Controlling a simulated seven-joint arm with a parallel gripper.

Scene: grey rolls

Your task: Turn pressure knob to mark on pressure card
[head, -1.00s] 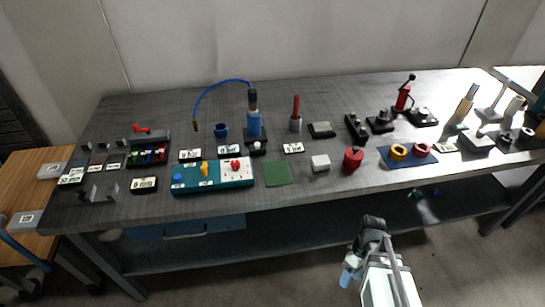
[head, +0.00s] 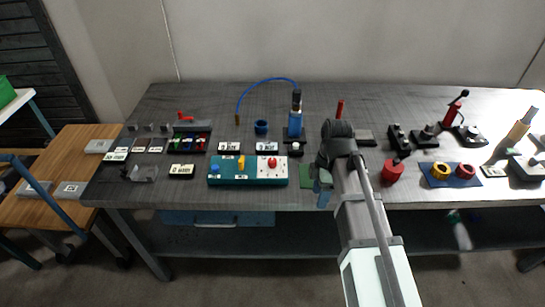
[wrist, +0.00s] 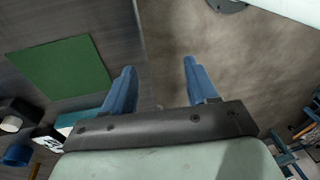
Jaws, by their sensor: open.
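A teal control panel (head: 248,181) lies near the table's front edge. It carries a blue knob (head: 214,170), a yellow lever (head: 241,163) and a red knob (head: 272,162) on a white plate. I cannot tell which is the pressure knob. A white card in a black holder (head: 181,171) stands left of the panel, and two more cards (head: 229,147) (head: 266,147) stand behind it; their print is unreadable. My gripper (head: 323,188) is right of the panel near the front edge, touching none of these. In the wrist view its blue fingers (wrist: 159,68) are apart and empty.
A green mat (head: 306,181) lies between panel and gripper; it also shows in the wrist view (wrist: 62,68). A red canister (head: 392,172) and a blue mat (head: 452,184) with rings lie right of my arm.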

